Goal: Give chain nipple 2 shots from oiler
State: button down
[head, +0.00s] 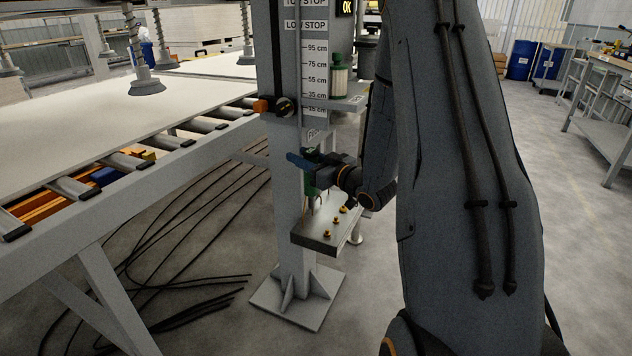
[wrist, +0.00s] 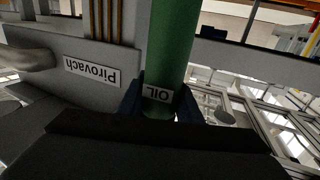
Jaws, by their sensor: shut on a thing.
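The green oiler (head: 309,172) is in my gripper (head: 312,165), beside the grey column and above the metal block. In the wrist view the oiler's green body (wrist: 172,45) with its "OIL" label stands between the blue fingers of my gripper (wrist: 160,105), which are shut on it. Small brass nipples (head: 336,220) stand in a row on top of the metal block (head: 316,236). No label on them can be read, so I cannot tell which is the chain nipple. The oiler's tip is too small to tell whether it touches a nipple.
The grey column (head: 288,190) with its height scale stands right behind the block. A green-topped jar (head: 339,78) sits on a bracket above. A roller table (head: 190,150) is at left. Black cables (head: 190,225) lie on the floor.

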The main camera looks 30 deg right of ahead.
jog(key=shift+n+y, duration=0.4)
jog(key=shift+y, duration=0.2)
jog(key=d+f+b, duration=0.2)
jog(key=d, duration=0.1)
jog(key=s+d+f+b, duration=0.1)
jog(key=shift+s+d+f, duration=0.1)
jog(key=shift+d+f, duration=0.2)
jog(key=shift+s, duration=0.1)
jog(key=shift+f+b, duration=0.7)
jog(key=shift+f, duration=2.4)
jog(key=shift+r, duration=0.15)
